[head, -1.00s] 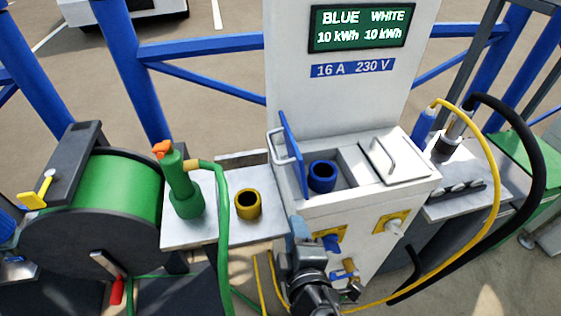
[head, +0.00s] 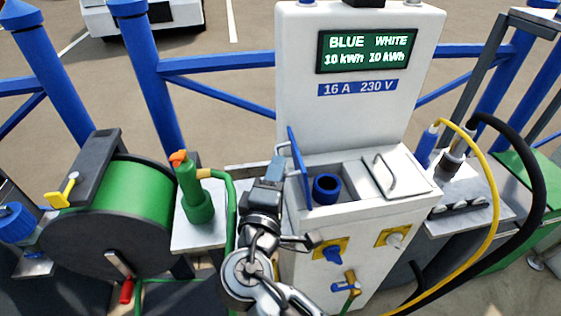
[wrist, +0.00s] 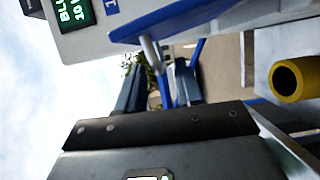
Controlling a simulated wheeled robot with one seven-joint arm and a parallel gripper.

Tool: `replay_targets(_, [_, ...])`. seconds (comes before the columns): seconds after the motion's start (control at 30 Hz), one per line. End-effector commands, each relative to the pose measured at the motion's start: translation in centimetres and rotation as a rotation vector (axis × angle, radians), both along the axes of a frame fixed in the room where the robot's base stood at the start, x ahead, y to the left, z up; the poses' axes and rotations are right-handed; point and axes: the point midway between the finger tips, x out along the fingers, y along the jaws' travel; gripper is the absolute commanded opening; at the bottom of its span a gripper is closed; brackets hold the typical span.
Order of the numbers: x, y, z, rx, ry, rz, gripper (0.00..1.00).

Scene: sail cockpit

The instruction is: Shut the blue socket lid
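The blue socket lid (head: 297,165) stands open, nearly upright, on the left of the white pedestal's top. The blue socket (head: 327,187) is uncovered to its right.
The second lid (head: 393,175), white with a handle, is closed on the right. A green nozzle (head: 195,195) and a green hose reel (head: 125,205) stand left. Yellow and black cables (head: 540,180) loop at the right. A yellow ring holder (wrist: 295,78) shows in the wrist view.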

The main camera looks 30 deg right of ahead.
Motion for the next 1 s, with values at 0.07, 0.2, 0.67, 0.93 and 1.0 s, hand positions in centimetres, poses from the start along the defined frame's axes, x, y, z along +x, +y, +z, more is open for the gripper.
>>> replay_targets(0.07, [0.9,-0.8,0.1,0.001,0.001,-0.002,0.36])
replay_targets(0.2, [2.0,-1.7,0.0,0.001,0.001,0.0,0.36])
replay_targets(0.67, [2.4,-2.1,-0.1,0.001,0.001,0.001,0.28])
replay_targets(0.93, [2.4,-2.1,-0.1,0.001,0.001,0.001,0.03])
replay_targets(1.0, [2.4,-2.1,-0.1,0.001,0.001,0.001,0.0])
